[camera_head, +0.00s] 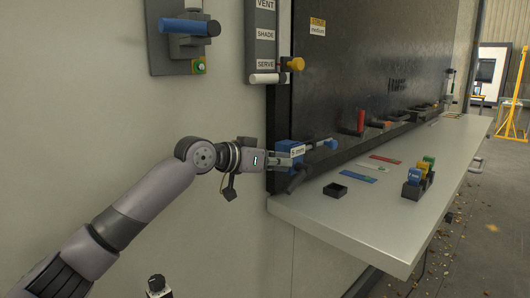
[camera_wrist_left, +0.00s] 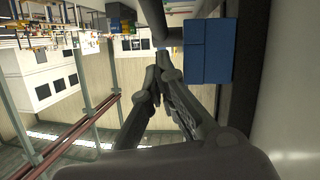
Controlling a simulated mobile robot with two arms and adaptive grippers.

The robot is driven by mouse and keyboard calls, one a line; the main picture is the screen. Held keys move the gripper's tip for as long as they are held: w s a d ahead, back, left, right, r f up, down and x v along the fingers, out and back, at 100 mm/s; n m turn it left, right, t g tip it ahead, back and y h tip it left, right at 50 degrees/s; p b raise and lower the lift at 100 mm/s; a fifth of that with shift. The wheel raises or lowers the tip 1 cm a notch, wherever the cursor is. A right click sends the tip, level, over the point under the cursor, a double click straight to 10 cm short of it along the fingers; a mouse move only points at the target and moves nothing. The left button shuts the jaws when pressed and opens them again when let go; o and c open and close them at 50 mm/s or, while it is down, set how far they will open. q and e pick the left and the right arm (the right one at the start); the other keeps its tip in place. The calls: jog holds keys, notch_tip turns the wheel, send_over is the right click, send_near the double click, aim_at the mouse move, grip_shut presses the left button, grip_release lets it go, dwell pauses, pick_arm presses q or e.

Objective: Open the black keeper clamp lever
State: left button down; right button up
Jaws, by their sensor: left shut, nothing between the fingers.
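A blue clamp block (camera_head: 290,148) with a white label is mounted at the lower left edge of the dark panel. A black lever (camera_head: 298,180) hangs at its lower side, angled down. My left gripper (camera_head: 280,162) reaches in from the left, beside the block, with its fingertips partly hidden there. In the left wrist view, my left gripper (camera_wrist_left: 158,82) is shut with its fingertips together and nothing between them. The blue block (camera_wrist_left: 208,50) is right of the fingers, and a dark bar, apparently the black lever (camera_wrist_left: 152,18), is just beyond the tips. Contact cannot be told.
A grey shelf (camera_head: 340,215) extends below the panel. It carries a small black tray (camera_head: 335,190), flat coloured plates (camera_head: 358,174) and a black holder (camera_head: 412,190) with coloured pieces. A blue-handled lever (camera_head: 184,27) and labelled switch panel (camera_head: 264,42) are on the wall above.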

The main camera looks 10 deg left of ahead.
aim_at(301, 175)
pick_arm(q)
jog(key=shift+w+d+f, duration=0.1)
jog(key=shift+d+f, duration=0.1)
jog(key=shift+f, duration=0.3)
jog(key=shift+d+f, duration=0.15)
jog(key=shift+f, duration=0.3)
jog(key=shift+d+f+p, duration=0.1)
jog(key=shift+f+p, duration=0.2)
jog(key=shift+f, duration=0.05)
jog(key=shift+w+d, duration=0.1)
pick_arm(e)
jog(key=shift+w+r, duration=0.45)
jog(key=shift+w, duration=0.05)
pick_arm(q)
jog(key=shift+f, duration=0.1)
jog(key=shift+f, duration=0.1)
jog(key=shift+f+b, duration=0.1)
jog(key=shift+b, duration=0.25)
jog(key=shift+f+t+h, duration=0.15)
jog(key=shift+t+h, duration=0.15)
jog(key=shift+f+b, duration=0.1)
jog(key=shift+b, duration=0.25)
pick_arm(e)
jog(key=shift+w+f, duration=0.6)
jog(key=shift+f, duration=0.05)
